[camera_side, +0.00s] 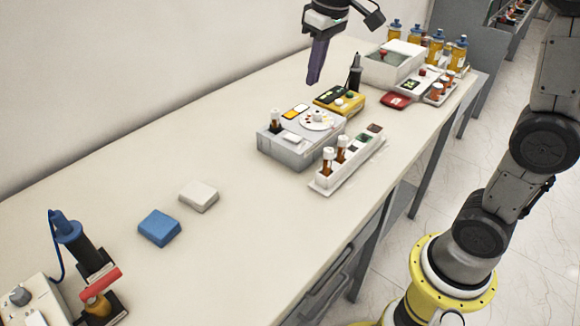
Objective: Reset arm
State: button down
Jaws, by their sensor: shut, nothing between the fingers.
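My gripper (317,62) hangs above the far half of the bench at the top centre of the side view. It points down, its dark purple fingers are together, and nothing is held between them. Its tips are clear of the things around it. My arm's base and lower links stand on the floor at the right of the bench.
Below my gripper is a grey device (290,152) with a round dial, beside a yellow box (339,98). A white rack (346,166) holds brown vials. A blue block (159,229) and a white block (198,196) lie nearer. The bench (230,265) is bare around them.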

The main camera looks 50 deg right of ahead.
jog(key=s+t, duration=0.2)
jog(key=s, duration=1.2)
jog(key=s+a+f+t, duration=0.1)
jog(key=s+f, duration=0.6)
jog(key=shift+s, duration=0.15)
jog(key=c, duration=1.6)
grip_release()
